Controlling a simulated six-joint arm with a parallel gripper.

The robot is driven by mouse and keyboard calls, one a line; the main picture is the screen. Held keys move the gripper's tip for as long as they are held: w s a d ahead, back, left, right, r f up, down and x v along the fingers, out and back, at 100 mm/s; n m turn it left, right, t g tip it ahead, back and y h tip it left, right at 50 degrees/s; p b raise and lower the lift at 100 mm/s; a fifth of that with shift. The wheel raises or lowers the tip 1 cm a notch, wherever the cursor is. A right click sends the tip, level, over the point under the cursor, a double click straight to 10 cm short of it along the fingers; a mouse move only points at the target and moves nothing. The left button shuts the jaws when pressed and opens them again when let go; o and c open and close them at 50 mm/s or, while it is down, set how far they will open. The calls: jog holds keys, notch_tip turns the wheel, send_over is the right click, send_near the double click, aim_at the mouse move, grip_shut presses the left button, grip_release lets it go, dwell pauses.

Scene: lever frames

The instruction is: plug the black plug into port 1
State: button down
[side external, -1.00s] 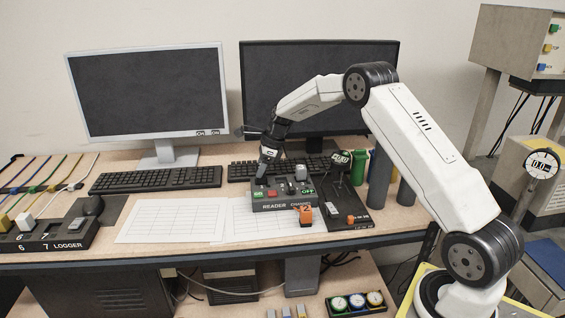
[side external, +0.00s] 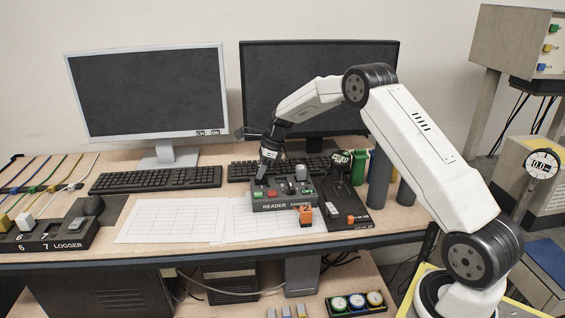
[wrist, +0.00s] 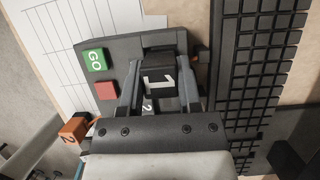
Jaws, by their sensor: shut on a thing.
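My gripper (wrist: 160,72) is shut on the black plug (wrist: 161,58), a dark block between its two fingers in the wrist view. The box also shows in the wrist view (wrist: 118,52). The gripper hides port 1, so I cannot tell whether the plug is seated.
A red button (wrist: 106,91) sits beside GO. An orange plug marked 2 (side external: 305,213) stands at the box's front right. A keyboard (side external: 240,170) lies behind, paper sheets (side external: 170,222) to the left, a dark stand (side external: 350,215) to the right.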

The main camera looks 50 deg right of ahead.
jog(key=shift+f, duration=0.4)
dwell(0.9)
grip_release()
dwell(0.5)
jog(key=shift+r, duration=0.2)
jog(key=shift+r, duration=3.3)
